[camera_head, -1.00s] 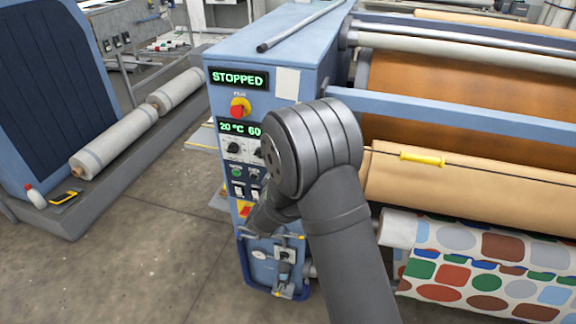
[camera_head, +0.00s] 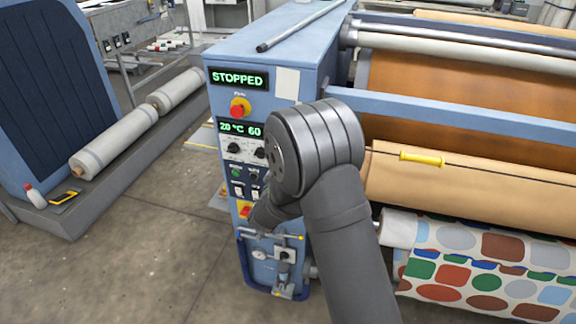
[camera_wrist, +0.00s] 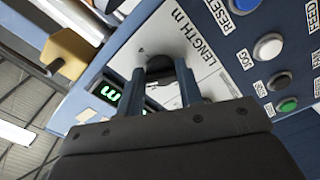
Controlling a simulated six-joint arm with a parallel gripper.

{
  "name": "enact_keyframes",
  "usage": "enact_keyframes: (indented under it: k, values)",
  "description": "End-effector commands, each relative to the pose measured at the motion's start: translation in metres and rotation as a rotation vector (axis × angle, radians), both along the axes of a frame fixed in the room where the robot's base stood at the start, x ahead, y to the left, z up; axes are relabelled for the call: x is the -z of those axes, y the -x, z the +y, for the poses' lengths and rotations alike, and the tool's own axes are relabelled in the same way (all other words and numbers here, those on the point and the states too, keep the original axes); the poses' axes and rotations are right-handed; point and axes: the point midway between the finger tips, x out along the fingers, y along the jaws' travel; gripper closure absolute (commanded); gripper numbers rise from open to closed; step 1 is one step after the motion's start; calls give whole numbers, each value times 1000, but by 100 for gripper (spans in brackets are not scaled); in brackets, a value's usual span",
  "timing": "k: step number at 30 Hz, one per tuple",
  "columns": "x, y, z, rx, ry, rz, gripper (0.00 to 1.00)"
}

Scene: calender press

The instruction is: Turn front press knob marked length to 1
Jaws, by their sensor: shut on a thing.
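In the wrist view a black knob (camera_wrist: 160,66) sits on a white plate printed LENGTH m (camera_wrist: 193,42). My gripper (camera_wrist: 161,72) has its two blue-grey fingers on either side of this knob, shut on it. The fingers hide part of the knob, and I cannot make out its pointer. A small display (camera_wrist: 111,92) beside it shows a green digit turned on its side. It looks like a 3, with part of the display behind a finger. In the head view my own arm hides my gripper and the length knob.
In the wrist view a white JOG button (camera_wrist: 268,47) and a green button (camera_wrist: 287,104) lie right of the plate. In the head view the press end panel has a STOPPED display (camera_head: 238,79) and a red emergency button (camera_head: 240,108). Patterned fabric (camera_head: 480,270) hangs at right.

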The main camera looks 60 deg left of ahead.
Motion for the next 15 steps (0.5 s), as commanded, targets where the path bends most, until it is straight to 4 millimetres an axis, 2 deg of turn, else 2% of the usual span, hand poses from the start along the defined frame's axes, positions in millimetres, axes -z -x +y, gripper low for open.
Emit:
enact_keyframes:
  k: [15]
  values:
    - [-2, 0, 0, -1, 263, -263, 90]
